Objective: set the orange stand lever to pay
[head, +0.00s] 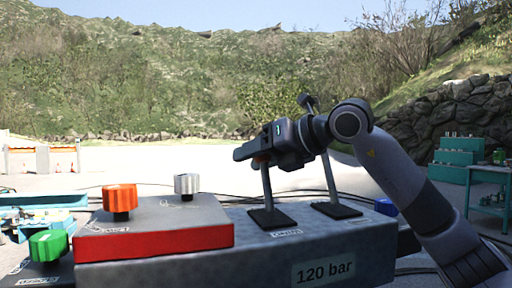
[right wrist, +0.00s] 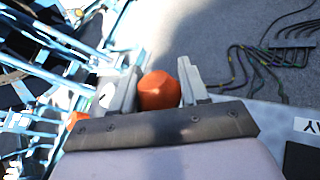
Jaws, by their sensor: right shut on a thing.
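My right gripper (head: 256,152) is shut on the orange stand lever's knob (right wrist: 159,91), which sits between the two fingers in the right wrist view. In the head view the gripper body hides most of the knob. A label (head: 286,233) in front of the plate is too small to read. My left gripper is not in view.
A second lever (head: 328,172) with a grey knob (head: 306,100) stands just right of the gripper. On the left are a red box (head: 160,240) with orange (head: 119,198) and silver (head: 187,184) knobs, and a green knob (head: 48,245). A "120 bar" plate (head: 324,271) marks the console front.

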